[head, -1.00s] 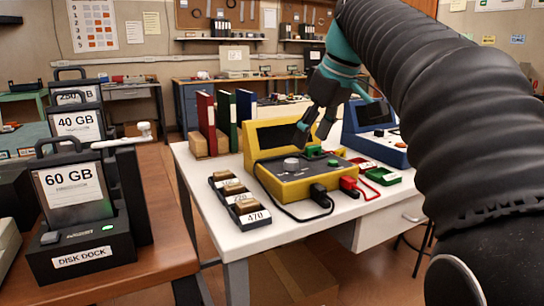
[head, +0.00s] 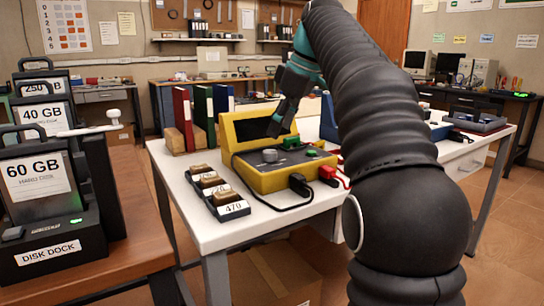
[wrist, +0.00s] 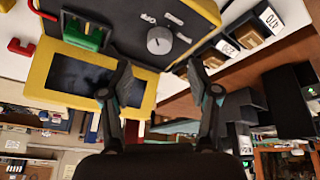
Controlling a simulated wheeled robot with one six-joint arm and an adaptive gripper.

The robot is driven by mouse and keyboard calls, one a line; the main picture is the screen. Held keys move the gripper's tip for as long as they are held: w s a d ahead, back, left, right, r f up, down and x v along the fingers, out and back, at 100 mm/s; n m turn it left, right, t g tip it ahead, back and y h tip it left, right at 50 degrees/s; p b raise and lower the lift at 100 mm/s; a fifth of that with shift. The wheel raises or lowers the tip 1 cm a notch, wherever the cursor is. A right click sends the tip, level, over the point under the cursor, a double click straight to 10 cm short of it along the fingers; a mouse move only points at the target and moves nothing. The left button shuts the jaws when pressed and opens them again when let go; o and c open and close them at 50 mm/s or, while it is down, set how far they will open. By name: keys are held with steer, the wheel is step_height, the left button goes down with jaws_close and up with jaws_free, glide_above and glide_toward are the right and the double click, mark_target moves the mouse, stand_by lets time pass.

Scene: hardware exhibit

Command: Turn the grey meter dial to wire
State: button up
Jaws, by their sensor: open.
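The yellow meter (head: 288,180) stands on the white table, with a dark screen and a grey top panel. Its grey dial (head: 270,155) sits on that panel. In the wrist view the round dial (wrist: 159,40) has a pointer line and small pale labels around it, too small to read surely. My gripper (head: 277,128) hangs above and behind the dial, near the screen. In the wrist view my gripper (wrist: 160,73) is open and empty, its fingers spread either side of the dial's line, apart from it.
A green block (wrist: 85,32) sits beside the dial on the panel. Black and red plugs (head: 328,173) with cables are at the meter's front. Labelled component trays (head: 233,210) stand at its left, books (head: 203,108) behind. The disk dock (head: 55,255) is on the nearer left table.

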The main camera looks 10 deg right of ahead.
mark_target(270, 151)
steer(key=b+x, duration=0.2)
steer(key=x, duration=0.4)
steer(key=shift+a+f, duration=0.1)
steer(key=shift+f, duration=0.2)
steer(key=c, duration=1.2)
